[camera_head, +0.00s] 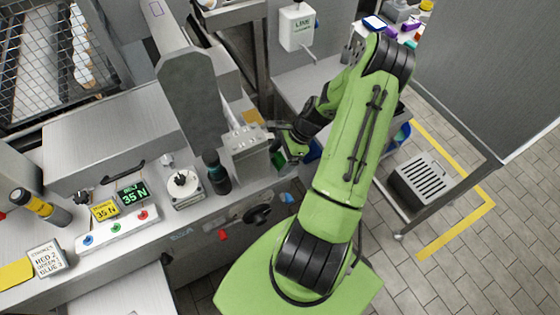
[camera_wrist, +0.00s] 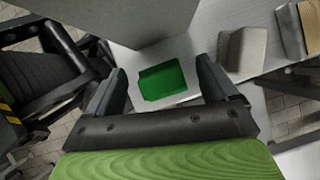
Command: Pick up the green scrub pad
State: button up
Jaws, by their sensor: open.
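The green scrub pad (camera_wrist: 163,80) lies flat on a pale metal surface in the wrist view, seen whole. My gripper (camera_wrist: 160,69) is open, with one dark finger to the left of the pad and one to the right. Nothing is held. The pad looks a little beyond the fingers, and I cannot tell how much height lies between. In the head view my gripper (camera_head: 287,140) is at the bench's right end, partly hidden by my arm. A small green patch shows beside it, but I cannot tell if it is the pad.
A large grey body (camera_wrist: 150,20) rises behind the pad. In the head view a metal box (camera_head: 247,150) stands close left of my gripper.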

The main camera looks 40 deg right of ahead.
aim_at(280, 157)
jog(key=shift+r, duration=0.1)
jog(key=c, duration=1.2)
notch_tip(280, 157, up, 18)
jog(key=p, duration=0.4)
